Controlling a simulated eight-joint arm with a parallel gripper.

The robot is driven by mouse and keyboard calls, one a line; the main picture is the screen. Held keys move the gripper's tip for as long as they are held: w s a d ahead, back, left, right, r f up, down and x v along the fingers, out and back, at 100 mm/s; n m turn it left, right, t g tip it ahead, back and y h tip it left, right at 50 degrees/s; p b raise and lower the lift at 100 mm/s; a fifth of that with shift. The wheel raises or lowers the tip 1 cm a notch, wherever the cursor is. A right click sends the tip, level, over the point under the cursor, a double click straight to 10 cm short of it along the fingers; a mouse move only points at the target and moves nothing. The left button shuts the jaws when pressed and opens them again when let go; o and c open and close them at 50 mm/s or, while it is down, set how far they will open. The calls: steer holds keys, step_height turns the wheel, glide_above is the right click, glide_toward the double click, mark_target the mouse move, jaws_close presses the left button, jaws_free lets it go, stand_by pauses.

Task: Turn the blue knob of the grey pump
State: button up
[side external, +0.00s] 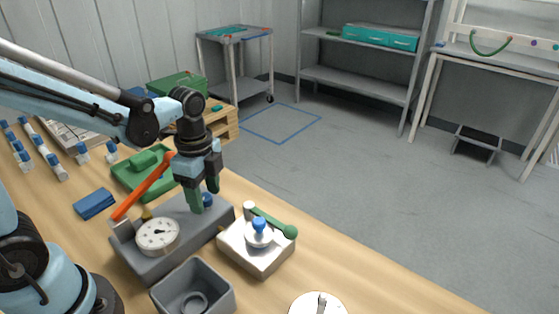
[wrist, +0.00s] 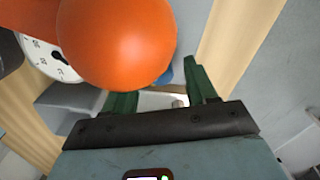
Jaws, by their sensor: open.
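The grey pump (side external: 185,248) stands on the wooden table, with a white dial gauge (side external: 157,236) and an orange lever (side external: 143,190) tilted up over it. Its blue knob (side external: 208,199) is at the far right end of its top, partly covered by my gripper (side external: 205,195). My gripper points down with its green fingers open, close around or beside the knob; I cannot tell whether they touch it. In the wrist view, the lever's large orange ball (wrist: 118,38) hides most of the blue knob (wrist: 165,76) and part of the space between the fingers (wrist: 158,84).
A white box (side external: 258,258) with a green-ended lever and another blue knob (side external: 259,224) stands just right of the pump. A grey open bin (side external: 193,290) is in front. A green tray (side external: 130,181) and blue block (side external: 93,204) lie to the left.

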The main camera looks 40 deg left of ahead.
steer(key=c, duration=1.1)
steer(key=shift+o, duration=0.2)
steer(key=shift+n, duration=0.4)
steer(key=n, duration=0.3)
steer(key=shift+n, duration=2.5)
steer(key=o, duration=1.1)
steer(key=shift+c, duration=0.2)
